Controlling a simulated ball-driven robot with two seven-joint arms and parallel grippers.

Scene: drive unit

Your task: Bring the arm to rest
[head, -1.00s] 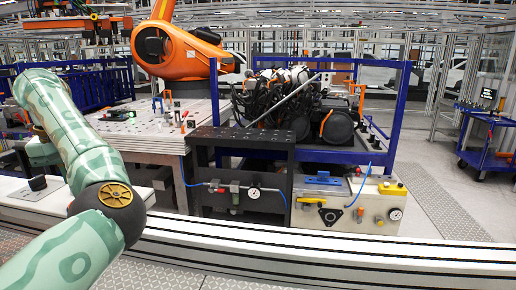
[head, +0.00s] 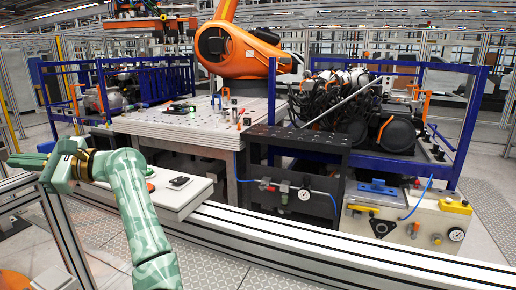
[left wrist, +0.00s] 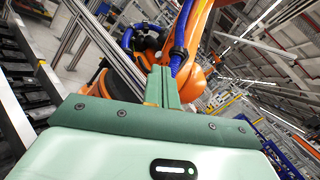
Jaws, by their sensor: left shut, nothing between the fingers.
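My left arm is green with pale markings and rises from the bottom of the head view. Its forearm bends at the wrist toward the left edge. My left gripper (head: 22,161) points left, shut and empty, above the floor beside the white-topped rail. In the left wrist view its two green fingers (left wrist: 166,88) stand together with nothing between them. It touches nothing that I can see. My right gripper is in neither view.
An orange robot arm (head: 240,52) stands behind a pale perforated table (head: 190,122). A black bench (head: 300,160) and a blue-framed rack with engine parts (head: 380,160) stand right of it. A long white rail (head: 290,240) runs across the front. Floor at right is clear.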

